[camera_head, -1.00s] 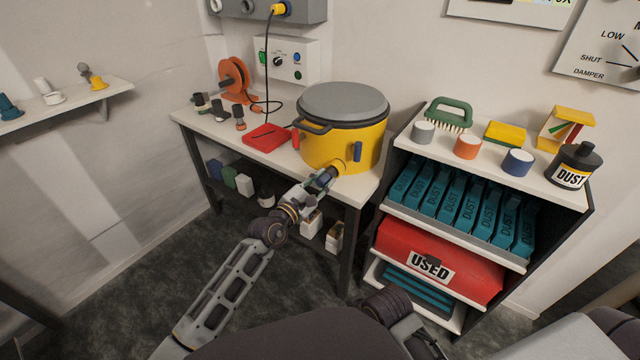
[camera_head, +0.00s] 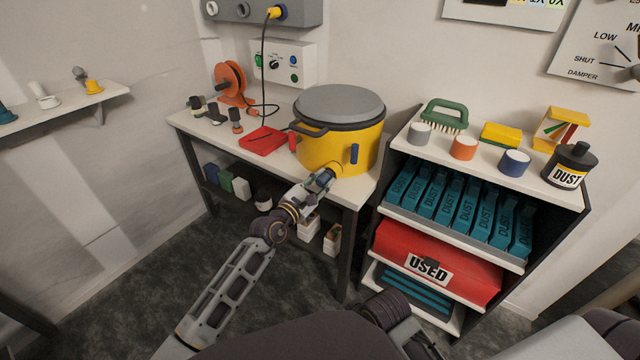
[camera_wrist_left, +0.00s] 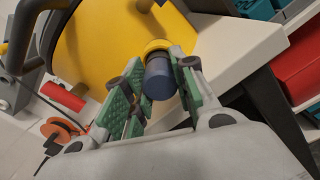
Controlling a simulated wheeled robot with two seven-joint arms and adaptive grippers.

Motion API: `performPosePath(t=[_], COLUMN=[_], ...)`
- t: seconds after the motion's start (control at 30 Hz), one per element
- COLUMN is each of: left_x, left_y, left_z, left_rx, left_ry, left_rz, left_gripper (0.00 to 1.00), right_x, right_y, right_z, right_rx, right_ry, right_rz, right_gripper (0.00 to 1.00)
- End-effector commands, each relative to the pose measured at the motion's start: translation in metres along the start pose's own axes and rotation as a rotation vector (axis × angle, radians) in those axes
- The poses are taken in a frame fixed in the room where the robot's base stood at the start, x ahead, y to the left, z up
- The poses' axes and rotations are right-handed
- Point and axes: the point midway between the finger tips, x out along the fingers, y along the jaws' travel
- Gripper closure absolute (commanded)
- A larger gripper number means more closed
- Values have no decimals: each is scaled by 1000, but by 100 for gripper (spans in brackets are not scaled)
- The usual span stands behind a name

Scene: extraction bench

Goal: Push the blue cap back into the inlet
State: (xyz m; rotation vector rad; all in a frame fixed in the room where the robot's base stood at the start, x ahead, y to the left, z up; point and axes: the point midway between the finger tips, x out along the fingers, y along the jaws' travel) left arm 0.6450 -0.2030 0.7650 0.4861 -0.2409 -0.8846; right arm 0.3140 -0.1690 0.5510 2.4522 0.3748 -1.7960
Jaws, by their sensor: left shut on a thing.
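The yellow drum (camera_head: 330,153) with a grey lid stands at the right end of the bench. Its yellow inlet (camera_wrist_left: 152,47) sticks out low on the front, and its end (camera_head: 338,168) shows in the head view beside my left gripper (camera_head: 326,179). In the left wrist view the dark blue cap (camera_wrist_left: 159,80) sits between the green finger pads of my left gripper (camera_wrist_left: 157,72), shut on it. The cap lines up with the inlet ring and appears to meet it. How deep it sits is hidden. My right gripper is out of view.
A red tray (camera_head: 263,140) and small dark fittings lie left of the drum. A shelf unit (camera_head: 400,145) stands close on the right. The floor in front is clear.

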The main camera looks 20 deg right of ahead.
Motion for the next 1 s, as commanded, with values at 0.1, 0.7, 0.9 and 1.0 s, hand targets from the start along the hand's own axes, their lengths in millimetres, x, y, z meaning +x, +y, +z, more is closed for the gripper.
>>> performPosePath(t=[0.1,0.7,0.9,1.0], left_x=[2,11,11,11], left_y=[0,0,0,0], left_z=[0,0,0,0], left_rx=[0,0,0,0], left_ry=[-1,-1,0,0], left_rz=[0,0,0,0], left_gripper=[100,100,53,48], right_x=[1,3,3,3], right_y=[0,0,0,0], right_z=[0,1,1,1], right_rx=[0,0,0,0], right_ry=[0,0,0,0], right_rz=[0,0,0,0], right_gripper=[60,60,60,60])
